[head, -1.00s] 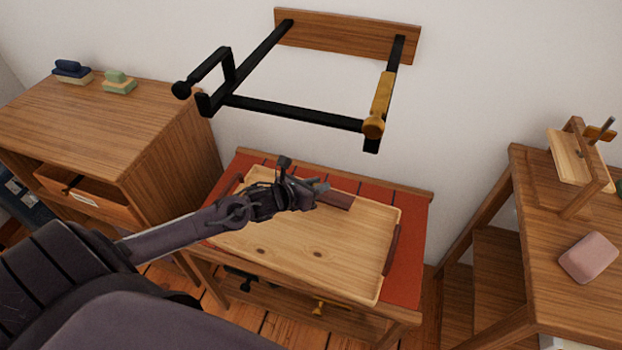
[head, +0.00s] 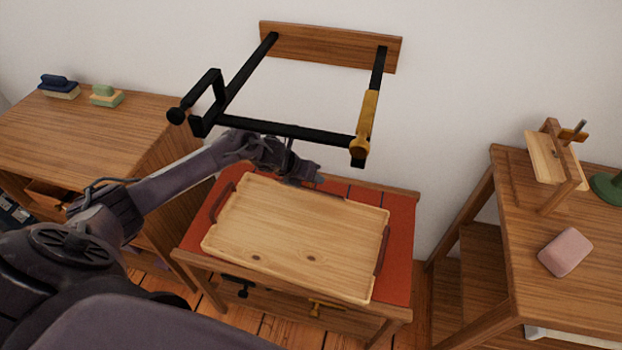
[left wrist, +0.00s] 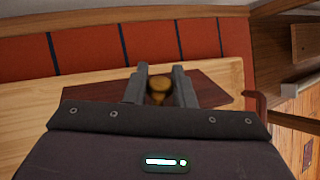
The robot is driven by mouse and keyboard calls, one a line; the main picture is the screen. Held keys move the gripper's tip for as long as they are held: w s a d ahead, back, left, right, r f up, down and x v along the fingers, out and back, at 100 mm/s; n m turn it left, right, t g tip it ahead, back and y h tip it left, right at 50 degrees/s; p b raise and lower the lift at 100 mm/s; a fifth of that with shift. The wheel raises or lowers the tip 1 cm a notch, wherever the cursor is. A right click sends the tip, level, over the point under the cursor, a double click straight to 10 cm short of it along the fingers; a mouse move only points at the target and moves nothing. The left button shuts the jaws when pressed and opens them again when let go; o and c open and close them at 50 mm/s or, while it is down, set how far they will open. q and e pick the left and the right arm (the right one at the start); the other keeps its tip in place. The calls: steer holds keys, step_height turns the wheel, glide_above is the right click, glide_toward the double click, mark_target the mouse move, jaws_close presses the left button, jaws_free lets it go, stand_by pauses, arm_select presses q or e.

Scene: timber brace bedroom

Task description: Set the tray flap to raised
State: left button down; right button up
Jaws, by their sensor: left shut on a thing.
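A pale wooden tray (head: 290,235) with dark red-brown handles lies on the red-topped stand. My left gripper (head: 300,172) is over the tray's far edge, below the wall frame. In the left wrist view the gripper fingertips (left wrist: 159,85) are closed around a small ochre knob (left wrist: 159,88). The knob is in front of a dark red-brown panel, which looks like the tray flap (left wrist: 210,92). In the head view my gripper mostly hides the flap, so its angle is hard to tell.
A black wall frame (head: 290,131) with an ochre lever (head: 366,118) juts out above my left forearm and gripper. A wooden cabinet (head: 85,135) stands left. A desk (head: 535,235) with a pink block (head: 565,252) stands right. The tray's middle is clear.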

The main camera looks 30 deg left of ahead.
arm_select(q)
steer(key=shift+w, duration=0.1)
stand_by(0.4)
steer(key=c, duration=1.3)
jaws_free()
steer(key=shift+o, duration=0.2)
steer(key=v, duration=0.5)
steer(key=shift+a+r, duration=0.15)
steer(key=shift+a, duration=0.05)
steer(key=s+a, duration=0.5)
steer(key=s, duration=0.5)
steer(key=shift+a, duration=0.4)
arm_select(e)
steer(key=shift+a, duration=0.1)
